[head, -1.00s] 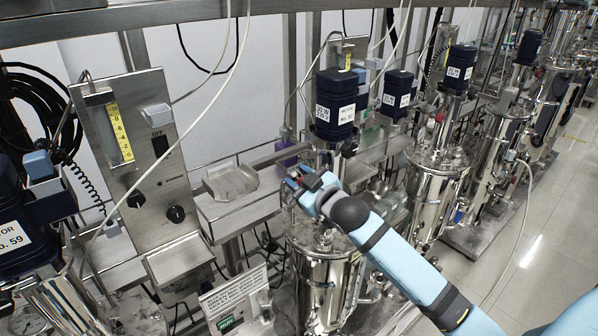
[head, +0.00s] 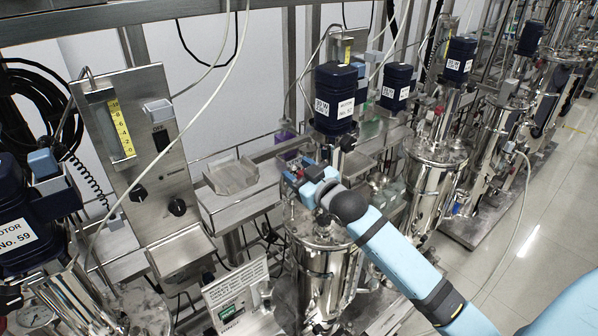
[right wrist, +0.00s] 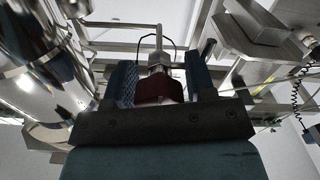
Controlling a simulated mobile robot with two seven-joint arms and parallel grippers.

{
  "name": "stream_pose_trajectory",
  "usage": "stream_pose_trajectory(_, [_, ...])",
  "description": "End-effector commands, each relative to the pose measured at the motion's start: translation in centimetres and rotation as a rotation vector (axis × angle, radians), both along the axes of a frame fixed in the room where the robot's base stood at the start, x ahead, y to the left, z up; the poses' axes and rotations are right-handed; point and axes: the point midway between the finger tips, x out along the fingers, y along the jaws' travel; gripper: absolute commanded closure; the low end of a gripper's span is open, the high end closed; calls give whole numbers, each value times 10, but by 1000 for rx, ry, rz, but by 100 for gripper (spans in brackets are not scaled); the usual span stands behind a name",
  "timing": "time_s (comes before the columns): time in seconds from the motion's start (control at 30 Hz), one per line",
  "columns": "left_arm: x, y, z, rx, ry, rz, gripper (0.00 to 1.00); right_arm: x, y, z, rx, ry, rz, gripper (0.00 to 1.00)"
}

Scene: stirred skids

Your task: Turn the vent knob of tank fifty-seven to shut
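The steel tank (head: 322,275) stands below a dark blue motor (head: 336,75) whose label I cannot read fully. My right gripper (head: 296,174) is at the upper left of this tank's lid, at a small valve. In the right wrist view a dark red knob (right wrist: 155,89) on a metal stem lies between the two blue fingers of my right gripper (right wrist: 160,80). The fingers stand on either side of the knob, very close to it. Whether they press on it I cannot tell. My left gripper is not in view.
A motor marked No. 59 (head: 20,225) stands at the left, beside a steel control panel (head: 150,150) with black knobs. A steel tray (head: 231,178) and a sign stand (head: 236,300) are near the tank.

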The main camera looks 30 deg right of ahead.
Motion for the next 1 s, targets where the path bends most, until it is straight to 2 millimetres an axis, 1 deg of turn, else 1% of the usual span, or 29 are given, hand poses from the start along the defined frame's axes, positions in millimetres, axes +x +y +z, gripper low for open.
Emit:
stream_pose_trajectory(0.3, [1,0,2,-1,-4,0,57,0,0,0,-2,0,0,38])
stream_pose_trajectory(0.37, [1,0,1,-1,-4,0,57,-3,0,-1,-2,0,0,38])
stream_pose_trajectory(0.47, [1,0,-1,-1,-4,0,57,-12,-1,-2,-2,0,1,38])
stream_pose_trajectory(0.57, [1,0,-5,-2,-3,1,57,-30,-2,-3,-3,1,1,38])
stream_pose_trajectory(0.8, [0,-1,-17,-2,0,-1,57,-87,-6,-3,-3,2,0,38])
stream_pose_trajectory(0.9, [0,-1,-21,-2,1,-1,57,-106,-8,-3,-2,2,0,38])
stream_pose_trajectory(1.0, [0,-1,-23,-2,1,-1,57,-120,-9,-2,-1,1,1,38])
